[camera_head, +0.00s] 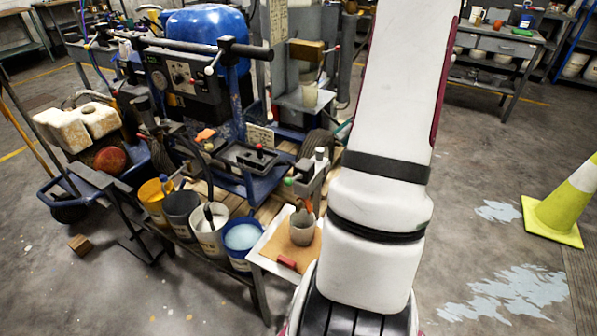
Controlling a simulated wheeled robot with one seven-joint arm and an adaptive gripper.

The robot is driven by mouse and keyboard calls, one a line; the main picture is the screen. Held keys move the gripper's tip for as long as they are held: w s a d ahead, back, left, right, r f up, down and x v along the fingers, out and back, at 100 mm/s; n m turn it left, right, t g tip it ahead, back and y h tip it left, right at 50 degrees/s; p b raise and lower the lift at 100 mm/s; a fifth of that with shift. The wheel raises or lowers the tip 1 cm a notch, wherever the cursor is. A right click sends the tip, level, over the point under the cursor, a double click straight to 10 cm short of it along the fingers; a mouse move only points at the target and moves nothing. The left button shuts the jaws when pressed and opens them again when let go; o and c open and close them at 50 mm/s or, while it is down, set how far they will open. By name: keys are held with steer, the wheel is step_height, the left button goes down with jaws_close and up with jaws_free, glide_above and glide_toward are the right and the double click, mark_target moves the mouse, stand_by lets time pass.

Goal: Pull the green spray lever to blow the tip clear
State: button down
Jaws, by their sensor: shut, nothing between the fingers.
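A small green knob (289,181) shows at the left end of a grey metal block (312,182), on the right side of the blue-framed line striper (232,178). It looks like the end of the green spray lever, but the lever's length is too small to make out. The spray tip cannot be told apart at this size. My white arm (382,215) fills the right middle of the view, just right of the block. My gripper is not in view.
A grey cup (302,228) stands on a brown board below the block. Several paint buckets (241,238) stand left of it on the low bench. A red-knobbed lever (259,149) is above. A cone (566,203) stands at far right; the floor between is clear.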

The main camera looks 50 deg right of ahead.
mark_target(292, 179)
steer(key=shift+w+a+f, duration=0.1)
steer(key=x, duration=1.3)
steer(key=shift+w+a+f, duration=0.1)
steer(key=shift+a+f, duration=0.15)
steer(key=shift+f, duration=0.05)
